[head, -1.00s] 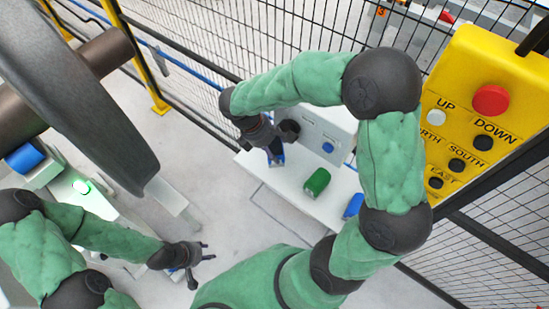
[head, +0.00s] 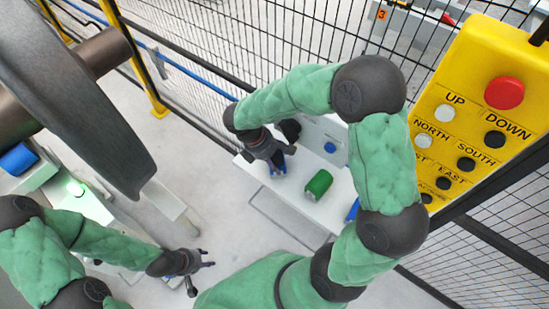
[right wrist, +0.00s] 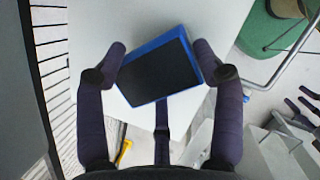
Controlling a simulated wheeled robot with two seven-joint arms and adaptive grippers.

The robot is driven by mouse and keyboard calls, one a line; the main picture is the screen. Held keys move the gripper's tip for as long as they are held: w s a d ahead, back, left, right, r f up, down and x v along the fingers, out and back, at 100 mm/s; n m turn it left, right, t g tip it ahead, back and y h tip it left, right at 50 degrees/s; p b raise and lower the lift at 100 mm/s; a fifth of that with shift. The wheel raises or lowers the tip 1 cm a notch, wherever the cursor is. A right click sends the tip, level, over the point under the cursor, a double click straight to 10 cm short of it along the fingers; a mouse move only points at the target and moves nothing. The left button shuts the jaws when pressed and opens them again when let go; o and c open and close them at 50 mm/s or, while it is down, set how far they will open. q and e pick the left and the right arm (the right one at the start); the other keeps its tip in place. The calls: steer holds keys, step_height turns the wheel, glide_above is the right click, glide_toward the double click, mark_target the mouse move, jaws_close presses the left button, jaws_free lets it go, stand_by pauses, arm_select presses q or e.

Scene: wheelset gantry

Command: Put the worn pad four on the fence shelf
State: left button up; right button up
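A dark pad with a blue rim (right wrist: 158,72) shows between my right fingers in the right wrist view, over the white shelf (right wrist: 92,30); no number on it can be read. My right gripper (right wrist: 160,58) has its fingers wide apart, one on either side of the pad, which is turned slightly between them. In the head view my right gripper (head: 277,172) is low over the white shelf (head: 325,214) beside the fence and mostly hides the pad. My left gripper (head: 203,272) is open and empty, over the floor at lower middle.
A grey box with a blue button (head: 330,147) stands behind. The mesh fence (head: 240,50) runs behind; a yellow control panel (head: 480,110) is at right, a large wheel (head: 85,90) at left.

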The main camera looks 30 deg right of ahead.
steer(key=shift+o, duration=1.3)
steer(key=p+v, duration=0.4)
steer(key=v, duration=0.8)
steer(key=shift+p, duration=0.3)
